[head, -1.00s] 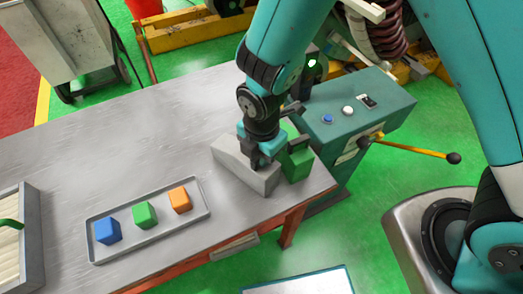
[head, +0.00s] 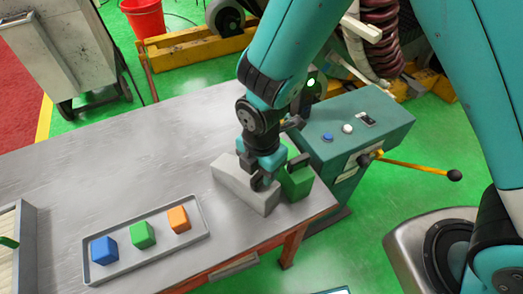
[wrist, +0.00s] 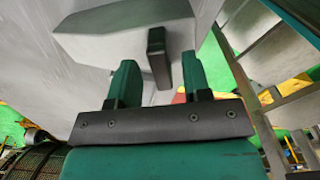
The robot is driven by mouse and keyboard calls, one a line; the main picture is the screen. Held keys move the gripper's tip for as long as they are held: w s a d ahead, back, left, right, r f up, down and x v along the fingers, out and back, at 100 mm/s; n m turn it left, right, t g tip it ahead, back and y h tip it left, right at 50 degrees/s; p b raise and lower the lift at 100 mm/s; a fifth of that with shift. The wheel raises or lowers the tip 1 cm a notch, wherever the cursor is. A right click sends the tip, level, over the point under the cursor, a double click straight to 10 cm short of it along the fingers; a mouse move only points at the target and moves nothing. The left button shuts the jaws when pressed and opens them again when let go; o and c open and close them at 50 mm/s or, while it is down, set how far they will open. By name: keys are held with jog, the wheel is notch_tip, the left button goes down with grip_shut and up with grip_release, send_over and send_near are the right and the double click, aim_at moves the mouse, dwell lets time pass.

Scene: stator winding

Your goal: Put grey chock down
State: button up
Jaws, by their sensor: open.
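The grey chock (head: 236,187), a wedge-like block with a sloping top, rests on the grey workbench near its right end. Whether the fingers still touch the chock cannot be told.
A grey tray (head: 200,238) holds a blue, a green and an orange cube. A teal control box (head: 352,137) with a yellow lever is beyond the bench's right end. The bench's middle is clear.

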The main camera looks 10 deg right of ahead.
notch_tip(320, 180, up, 10)
jog(key=b, duration=0.2)
jog(key=s+d+r+m+y, duration=0.2)
jog(key=s+d+r+m, duration=0.2)
jog(key=m, duration=0.5)
jog(key=s+d+r+m+y, duration=0.2)
jog(key=s+d+r+m, duration=0.2)
jog(key=s+r+m, duration=0.3)
jog(key=m, duration=0.2)
jog(key=shift+s+r+m, duration=0.3)
jog(key=shift+r+m, duration=0.05)
jog(key=shift+m, duration=0.05)
